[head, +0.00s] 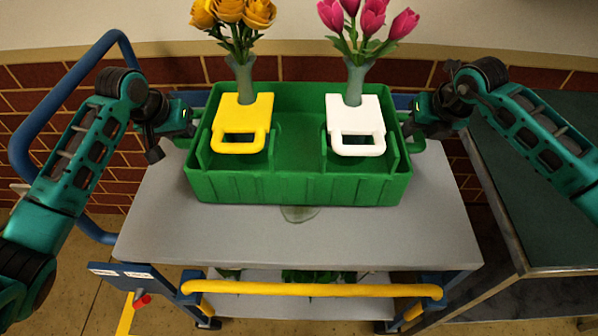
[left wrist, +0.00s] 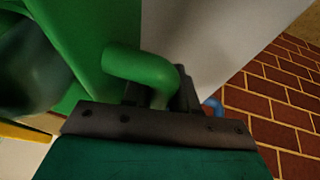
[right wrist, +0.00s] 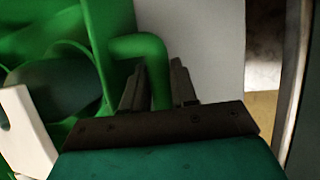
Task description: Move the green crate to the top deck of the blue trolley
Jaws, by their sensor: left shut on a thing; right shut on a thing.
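The green crate (head: 300,190) is over the grey top deck (head: 210,235) of the blue trolley; I cannot tell whether its base touches the deck. It looks level. My left gripper (head: 170,138) is shut on the crate's left handle, a green bar (left wrist: 140,66) in the left wrist view. My right gripper (head: 420,128) is shut on the right handle, which shows in the right wrist view (right wrist: 140,46). In the crate stand a yellow holder (head: 231,110) and a white holder (head: 340,112), with vases of yellow flowers (head: 232,12) and pink flowers (head: 370,18).
The trolley's blue push rail (head: 55,95) rises at left, and a yellow bar (head: 310,289) runs along its front. Greenery (head: 305,276) lies on the lower deck. A dark table (head: 545,190) stands close at right. A brick wall (head: 180,70) is behind. The front deck is mostly bare.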

